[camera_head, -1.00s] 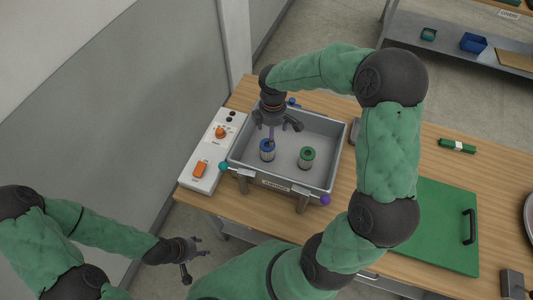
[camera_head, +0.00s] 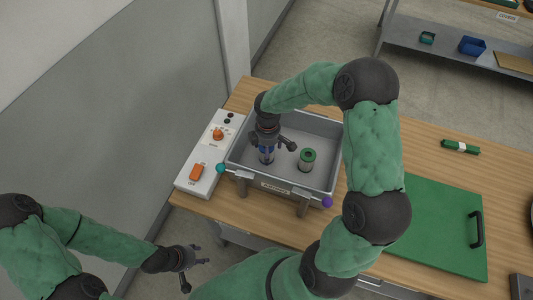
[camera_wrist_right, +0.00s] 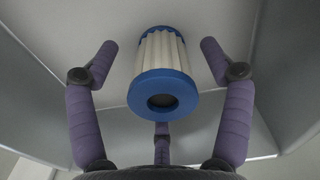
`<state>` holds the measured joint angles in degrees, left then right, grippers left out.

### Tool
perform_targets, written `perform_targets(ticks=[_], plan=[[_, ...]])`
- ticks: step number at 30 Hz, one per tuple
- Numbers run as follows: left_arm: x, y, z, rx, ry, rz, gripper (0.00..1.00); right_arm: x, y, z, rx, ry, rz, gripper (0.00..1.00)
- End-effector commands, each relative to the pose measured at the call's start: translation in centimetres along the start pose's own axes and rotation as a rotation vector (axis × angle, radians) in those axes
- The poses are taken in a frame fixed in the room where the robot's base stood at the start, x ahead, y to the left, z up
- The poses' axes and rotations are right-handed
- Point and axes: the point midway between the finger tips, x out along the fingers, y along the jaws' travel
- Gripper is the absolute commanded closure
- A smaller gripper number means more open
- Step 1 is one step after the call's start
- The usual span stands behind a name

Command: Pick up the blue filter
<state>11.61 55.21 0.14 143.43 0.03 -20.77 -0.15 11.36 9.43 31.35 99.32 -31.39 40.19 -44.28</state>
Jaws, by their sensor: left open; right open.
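The blue filter (camera_wrist_right: 163,72) has blue end rings and a white pleated body. It stands in the grey bin (camera_head: 320,195). In the head view it is mostly hidden behind my right gripper (camera_head: 266,150), with part of the filter (camera_head: 266,158) showing below. In the right wrist view my right gripper (camera_wrist_right: 160,85) is open, its purple fingers around the filter with gaps at both sides. A green-topped filter (camera_head: 307,159) stands in the bin to the right. My left gripper (camera_head: 193,262) is open and empty, low at the left, away from the table.
A control box (camera_head: 209,153) with orange switches stands left of the bin. A green board (camera_head: 440,230) with a black handle and a small green item (camera_head: 460,147) lie to the right. A shelf (camera_head: 455,50) with a blue bin (camera_head: 472,45) is behind.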

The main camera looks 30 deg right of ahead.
Motion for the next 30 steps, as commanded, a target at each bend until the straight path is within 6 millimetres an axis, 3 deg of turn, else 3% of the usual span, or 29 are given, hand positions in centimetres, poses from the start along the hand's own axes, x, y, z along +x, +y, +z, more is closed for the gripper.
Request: perform_targets(ticks=[4, 11, 14, 18, 30], plan=[[0.7, -0.2, 0.0, 0.0, 0.0, 0.0, 0.53, 2.0, -0.1, 0.0, -0.002, -0.001, -0.001, 0.2], [0.6, -0.2, 0.0, 0.0, 0.0, 0.0, 0.53, 2.1, 0.0, 0.0, -0.001, 0.0, 0.0, 0.2], [0.6, -0.2, 0.0, 0.0, 0.0, 0.0, 0.53, 2.1, 0.0, 0.0, -0.001, 0.0, 0.0, 0.42], [0.6, -0.2, 0.0, 0.0, 0.0, 0.0, 0.53, 2.1, 0.0, 0.0, -0.001, 0.0, 0.0, 0.81], [0.5, -0.2, 0.0, 0.0, 0.0, 0.0, 0.53, 1.8, 0.0, 0.0, -0.001, 0.0, 0.001, 0.81]])
